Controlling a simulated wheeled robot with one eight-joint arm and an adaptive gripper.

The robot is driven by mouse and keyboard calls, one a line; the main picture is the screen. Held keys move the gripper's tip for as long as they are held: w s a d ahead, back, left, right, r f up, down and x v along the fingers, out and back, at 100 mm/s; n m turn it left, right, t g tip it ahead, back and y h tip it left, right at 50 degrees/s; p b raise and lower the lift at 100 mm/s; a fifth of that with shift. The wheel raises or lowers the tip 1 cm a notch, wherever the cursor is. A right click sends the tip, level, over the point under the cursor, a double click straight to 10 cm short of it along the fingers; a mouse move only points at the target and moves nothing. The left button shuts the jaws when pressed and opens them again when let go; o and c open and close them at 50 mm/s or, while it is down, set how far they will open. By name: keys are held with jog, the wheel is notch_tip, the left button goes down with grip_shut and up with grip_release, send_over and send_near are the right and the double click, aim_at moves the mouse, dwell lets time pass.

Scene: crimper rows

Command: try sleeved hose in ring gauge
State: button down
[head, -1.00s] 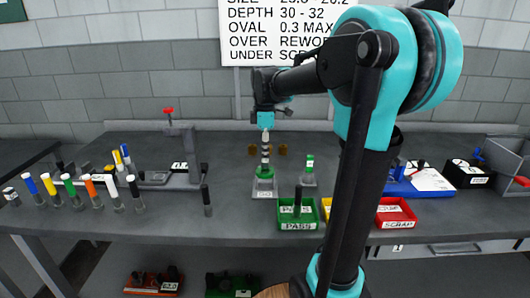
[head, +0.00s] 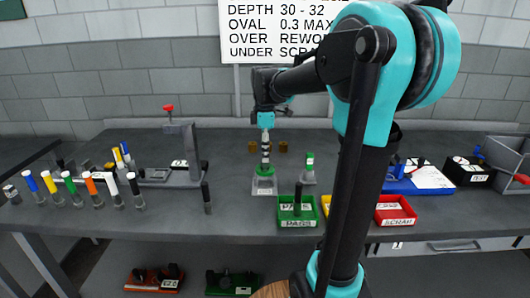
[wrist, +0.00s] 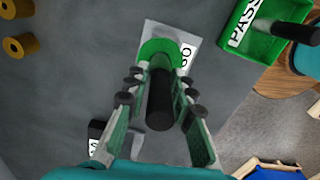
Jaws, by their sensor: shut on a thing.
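My gripper (head: 265,146) is shut on a dark sleeved hose (wrist: 160,102), which stands about upright between the fingers in the wrist view. The green ring gauge (head: 264,172) sits on a pale block labelled GO, directly below the gripper. It also shows in the wrist view (wrist: 153,47), beyond the fingertips and partly covered by the hose. The hose's lower end lines up with the ring, and I cannot tell how far it is inside. A second green-topped gauge (head: 309,164) stands to the right.
A green PASS tray (head: 298,223) holding a dark hose stands in front, beside a yellow tray and a red SCRAP tray (head: 396,222). Several hoses with coloured ends stand at the left near a grey crimper (head: 188,150). Two small brown rings (wrist: 18,46) lie behind the gauge.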

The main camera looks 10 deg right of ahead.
jog(key=shift+f, duration=0.4)
dwell(0.7)
jog(key=shift+r, duration=0.15)
dwell(0.7)
jog(key=shift+r, duration=2.55)
